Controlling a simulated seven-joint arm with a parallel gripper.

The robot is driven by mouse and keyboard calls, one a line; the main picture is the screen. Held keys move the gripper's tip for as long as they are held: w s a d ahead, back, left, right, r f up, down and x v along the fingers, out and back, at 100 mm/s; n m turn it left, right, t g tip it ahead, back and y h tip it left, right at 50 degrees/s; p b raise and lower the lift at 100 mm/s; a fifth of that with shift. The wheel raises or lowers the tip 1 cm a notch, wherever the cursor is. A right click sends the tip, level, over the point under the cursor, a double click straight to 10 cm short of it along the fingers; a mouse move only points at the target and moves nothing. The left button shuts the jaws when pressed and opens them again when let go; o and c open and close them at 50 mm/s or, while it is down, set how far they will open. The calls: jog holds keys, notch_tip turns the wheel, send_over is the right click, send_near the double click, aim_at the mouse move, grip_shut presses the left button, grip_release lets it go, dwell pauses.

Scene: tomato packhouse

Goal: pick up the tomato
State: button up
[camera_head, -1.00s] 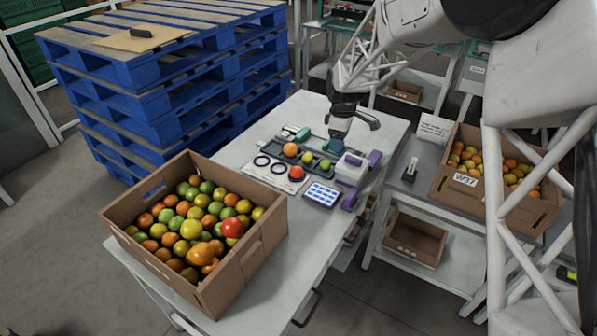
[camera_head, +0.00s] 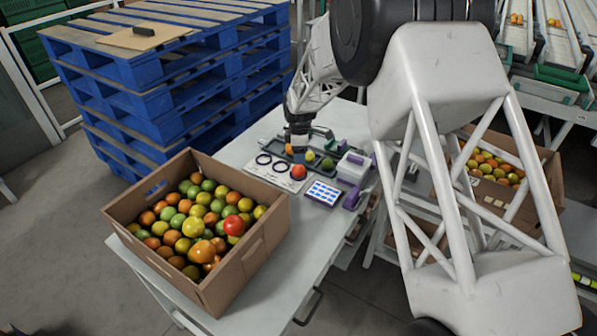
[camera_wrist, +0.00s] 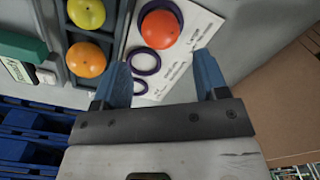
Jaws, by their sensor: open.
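Several loose tomatoes lie on the table, so which one is meant is unclear. A red tomato (camera_head: 298,172) sits on or beside the white card with dark rings; in the wrist view it is orange-red (camera_wrist: 160,28). A yellow-green tomato (camera_head: 310,157), an orange tomato (camera_head: 289,149) and a green one (camera_head: 327,164) stand behind it on the grey tray. My gripper (camera_wrist: 161,78) is open and empty, its blue fingers apart over the card. The red tomato lies ahead of the gap between them. The orange one (camera_wrist: 86,60) is outside the left finger.
A cardboard crate (camera_head: 240,266) full of mixed tomatoes stands at the table's front left. A blue-screened tablet (camera_head: 323,193) and a white-and-purple device (camera_head: 352,170) lie right of the tomatoes. Blue pallets (camera_head: 165,85) are stacked behind. My arm hides much of the right side.

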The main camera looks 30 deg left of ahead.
aim_at(299, 166)
jog(key=shift+f, duration=1.3)
jog(key=shift+f, duration=2.65)
jog(key=c, duration=0.5)
